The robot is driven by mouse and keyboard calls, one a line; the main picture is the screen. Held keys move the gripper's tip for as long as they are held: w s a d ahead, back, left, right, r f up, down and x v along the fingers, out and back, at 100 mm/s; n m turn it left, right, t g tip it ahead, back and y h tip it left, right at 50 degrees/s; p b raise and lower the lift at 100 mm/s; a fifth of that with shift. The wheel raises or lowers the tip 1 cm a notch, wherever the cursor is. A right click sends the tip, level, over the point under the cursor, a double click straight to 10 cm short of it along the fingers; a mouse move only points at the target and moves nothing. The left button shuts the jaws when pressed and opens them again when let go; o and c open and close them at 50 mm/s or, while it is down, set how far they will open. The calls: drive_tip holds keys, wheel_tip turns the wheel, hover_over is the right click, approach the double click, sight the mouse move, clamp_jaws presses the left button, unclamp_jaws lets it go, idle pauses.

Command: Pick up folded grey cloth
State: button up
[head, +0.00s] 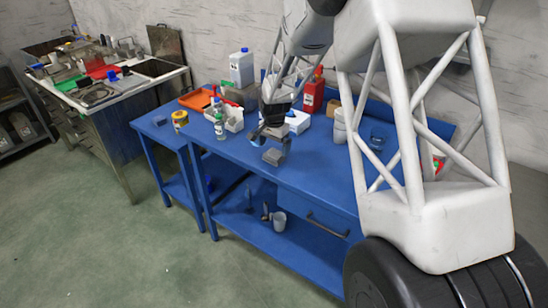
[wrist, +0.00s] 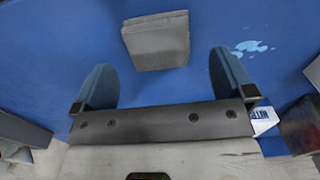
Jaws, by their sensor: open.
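The folded grey cloth (wrist: 156,42) lies on the blue tabletop in the wrist view, a squarish flat pad at top centre. My gripper (wrist: 161,62) is open, with one blue finger on each side. The cloth shows ahead of the gap between them, and nothing is held. In the head view, the small grey thing on the blue bench (head: 273,156) appears to be this cloth, just below my gripper (head: 271,139). I cannot tell the exact height of the fingers above the bench.
A clear bottle (head: 219,127), a white bin (head: 233,120), a white box (head: 298,122) and a red container (head: 313,96) stand behind. The bench front is mostly clear. Pale blue spots (wrist: 250,46) mark the tabletop.

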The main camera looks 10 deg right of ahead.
sight(274, 154)
drive_tip(key=shift+s+f, duration=0.1)
drive_tip(key=shift+f, duration=2.05)
drive_tip(key=c, duration=1)
drive_tip(key=shift+r, duration=0.1)
drive_tip(key=shift+r, duration=0.85)
drive_tip(key=shift+s+r, duration=0.15)
drive_tip(key=shift+r, duration=0.75)
drive_tip(key=s+r, duration=0.1)
drive_tip(key=s, duration=1.4)
drive_tip(key=shift+s+d+r, duration=0.15)
drive_tip(key=shift+s+d, duration=0.15)
drive_tip(key=shift+s, duration=0.05)
